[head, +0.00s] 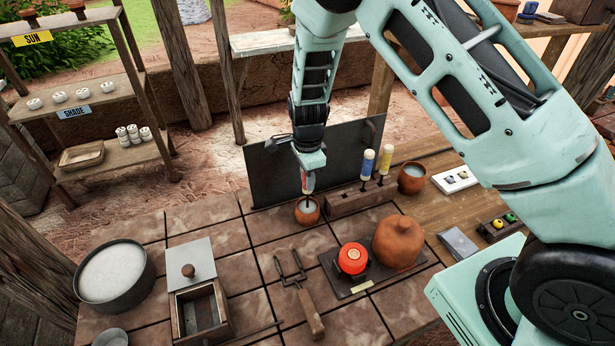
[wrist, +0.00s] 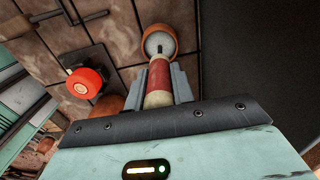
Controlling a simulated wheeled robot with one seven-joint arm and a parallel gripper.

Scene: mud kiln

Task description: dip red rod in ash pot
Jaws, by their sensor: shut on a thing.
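My gripper (head: 309,172) is shut on the red rod (head: 307,185), which points down. In the wrist view the red rod (wrist: 159,75) has a red band and a pale end and lies between the two fingers. The ash pot (head: 307,216) is a small round clay pot with pale grey contents, straight below my gripper. It also shows in the wrist view (wrist: 173,34). The rod's thin dark tip is at the pot's mouth; whether it touches the ash I cannot tell.
A wooden rack (head: 345,204) with a blue rod (head: 367,163) and a yellow rod (head: 385,160) stands right of the pot. A dark upright panel (head: 275,165) is close behind. A glowing red piece (head: 352,258) and a clay dome (head: 398,241) stand in front, right.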

